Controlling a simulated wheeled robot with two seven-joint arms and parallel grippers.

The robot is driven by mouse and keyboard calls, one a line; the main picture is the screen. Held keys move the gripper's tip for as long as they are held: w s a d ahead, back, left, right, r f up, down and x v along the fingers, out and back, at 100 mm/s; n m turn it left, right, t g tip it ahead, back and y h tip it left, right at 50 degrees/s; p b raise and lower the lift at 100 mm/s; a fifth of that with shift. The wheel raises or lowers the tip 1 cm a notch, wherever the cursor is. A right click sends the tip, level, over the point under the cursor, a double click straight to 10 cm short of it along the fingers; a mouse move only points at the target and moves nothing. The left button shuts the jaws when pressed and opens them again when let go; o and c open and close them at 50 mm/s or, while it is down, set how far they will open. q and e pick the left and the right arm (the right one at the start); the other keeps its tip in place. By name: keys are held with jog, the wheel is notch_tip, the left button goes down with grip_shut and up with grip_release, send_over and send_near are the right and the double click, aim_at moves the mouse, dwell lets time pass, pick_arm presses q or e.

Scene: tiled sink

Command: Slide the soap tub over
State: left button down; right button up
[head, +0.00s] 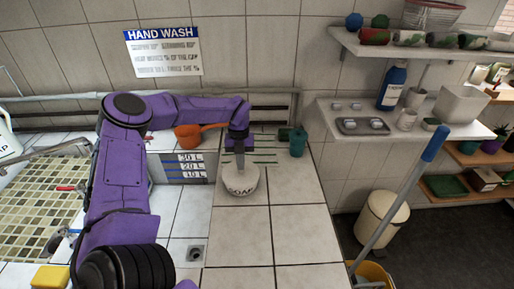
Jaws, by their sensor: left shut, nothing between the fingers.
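The soap tub (241,183) is a round white bowl with dark lettering, standing on the white tiled counter right of the sink. My left arm reaches in from the left and bends down over it. My left gripper (239,162) is shut and points down at the tub's top, with nothing held. Its fingertips overlap the tub's upper part in the head view, and I cannot tell whether they touch it. My right gripper is not in view.
A teal cup (298,141) stands behind and right of the tub. An orange scoop (190,136) lies at the back left. A basin with level marks (190,169) is left of the tub. Bare counter (243,222) lies in front, and a blue-tipped mop handle (402,196) rises at right.

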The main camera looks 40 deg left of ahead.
pick_arm(q)
jog(key=shift+s+a+f, duration=0.1)
jog(key=shift+a+f, duration=0.05)
jog(key=shift+f, duration=0.1)
jog(key=shift+r+p, duration=0.5)
jog(key=shift+r, duration=0.1)
jog(key=shift+w+a, duration=0.15)
jog(key=shift+w, duration=0.1)
jog(key=shift+w+a, duration=0.1)
notch_tip(320, 180, up, 10)
jog(key=b, duration=0.2)
jog(key=shift+w+a, duration=0.4)
jog(key=shift+f, duration=0.1)
